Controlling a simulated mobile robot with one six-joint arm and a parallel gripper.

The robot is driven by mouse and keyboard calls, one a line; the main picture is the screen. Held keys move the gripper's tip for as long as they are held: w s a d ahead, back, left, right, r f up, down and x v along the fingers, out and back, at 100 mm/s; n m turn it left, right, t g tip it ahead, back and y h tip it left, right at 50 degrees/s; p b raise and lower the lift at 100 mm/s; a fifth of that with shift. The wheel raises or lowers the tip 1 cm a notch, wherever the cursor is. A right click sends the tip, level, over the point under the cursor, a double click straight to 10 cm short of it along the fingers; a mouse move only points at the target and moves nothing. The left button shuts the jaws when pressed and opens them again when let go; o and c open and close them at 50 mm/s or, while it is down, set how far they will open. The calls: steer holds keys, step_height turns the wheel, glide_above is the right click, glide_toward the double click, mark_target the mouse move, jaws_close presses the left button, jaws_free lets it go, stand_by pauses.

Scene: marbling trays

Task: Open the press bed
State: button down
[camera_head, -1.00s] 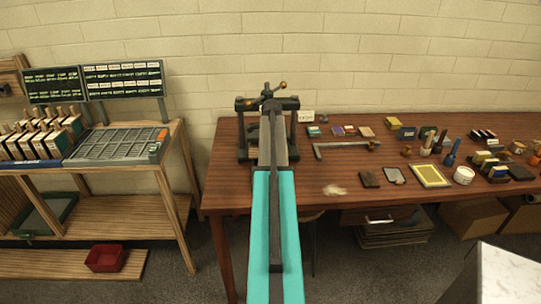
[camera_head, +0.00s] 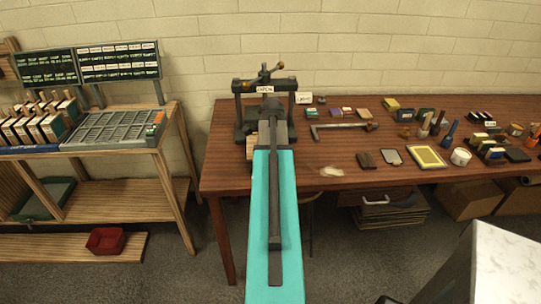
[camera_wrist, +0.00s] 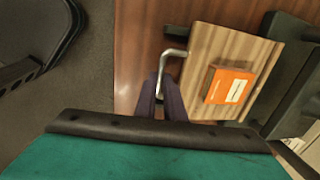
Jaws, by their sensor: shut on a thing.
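A bent grey metal handle (camera_wrist: 175,52) is at the bed's near edge. My gripper (camera_wrist: 160,88) is shut on this handle. In the head view a piece of the bed's wood (camera_head: 252,148) shows in front of the press; my arm hides the rest and the gripper.
A grey bracket-shaped tool (camera_head: 340,128) and several small blocks and tools lie right of the press. A rack with a grey type tray (camera_head: 112,128) stands left. A pale-topped block (camera_head: 490,260) is front right.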

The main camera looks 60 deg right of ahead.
steer(key=shift+s+a, duration=0.3)
steer(key=shift+a, duration=0.15)
steer(key=c, duration=1.8)
jaws_free()
steer(key=shift+c, duration=0.2)
steer(key=shift+r, duration=0.15)
step_height(320, 180, up, 13)
steer(key=s+a+b, duration=0.1)
steer(key=a+b, duration=0.1)
steer(key=shift+s+r+b, duration=0.15)
steer(key=shift+s+b, duration=0.05)
steer(key=shift+b, duration=0.1)
